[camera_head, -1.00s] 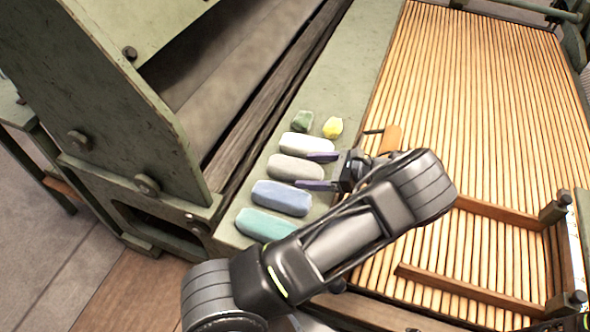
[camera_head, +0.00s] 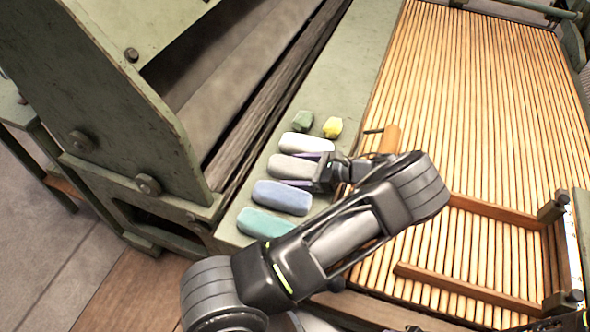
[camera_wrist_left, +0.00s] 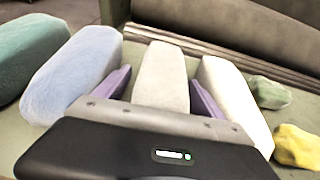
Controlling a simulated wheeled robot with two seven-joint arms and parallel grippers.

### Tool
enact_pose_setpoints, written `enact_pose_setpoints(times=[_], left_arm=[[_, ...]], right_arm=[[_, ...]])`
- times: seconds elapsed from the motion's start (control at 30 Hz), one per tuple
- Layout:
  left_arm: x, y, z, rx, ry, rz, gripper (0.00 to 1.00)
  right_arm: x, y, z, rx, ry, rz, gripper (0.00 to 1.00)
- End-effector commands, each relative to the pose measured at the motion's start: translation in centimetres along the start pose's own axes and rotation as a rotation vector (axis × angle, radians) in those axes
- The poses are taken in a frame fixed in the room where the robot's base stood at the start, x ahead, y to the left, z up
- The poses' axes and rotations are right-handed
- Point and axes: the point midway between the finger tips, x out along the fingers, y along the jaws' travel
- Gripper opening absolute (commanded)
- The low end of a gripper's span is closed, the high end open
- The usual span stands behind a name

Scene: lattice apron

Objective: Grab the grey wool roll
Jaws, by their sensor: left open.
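The grey wool roll (camera_head: 287,166) lies on the green ledge, between a white roll (camera_head: 305,144) and a blue roll (camera_head: 281,197). In the left wrist view the grey roll (camera_wrist_left: 162,78) stands between the two purple fingers of my left gripper (camera_wrist_left: 160,92). The gripper is open, with one finger on each side of the roll, and small gaps show beside it. In the head view the left gripper (camera_head: 297,170) reaches the roll's right end from the right. My right gripper does not show clearly.
A teal roll (camera_head: 264,223) lies at the near end of the row. A small dark green lump (camera_head: 302,121) and a yellow lump (camera_head: 333,127) lie at the far end. A wooden slatted lattice (camera_head: 470,110) spreads to the right. A green machine frame (camera_head: 120,110) rises on the left.

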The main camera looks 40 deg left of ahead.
Motion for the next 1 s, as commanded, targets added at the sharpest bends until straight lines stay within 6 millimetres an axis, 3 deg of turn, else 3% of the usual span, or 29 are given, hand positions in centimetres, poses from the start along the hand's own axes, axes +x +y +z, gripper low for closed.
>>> enact_pose_setpoints(times=[0.2,1.0], left_arm=[[-0.02,-0.01,0.0,0.0,0.0,0.0,0.78],[-0.03,-0.01,0.0,0.0,0.0,0.0,0.13]], right_arm=[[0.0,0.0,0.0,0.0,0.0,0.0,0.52],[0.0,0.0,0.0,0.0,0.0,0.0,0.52]])
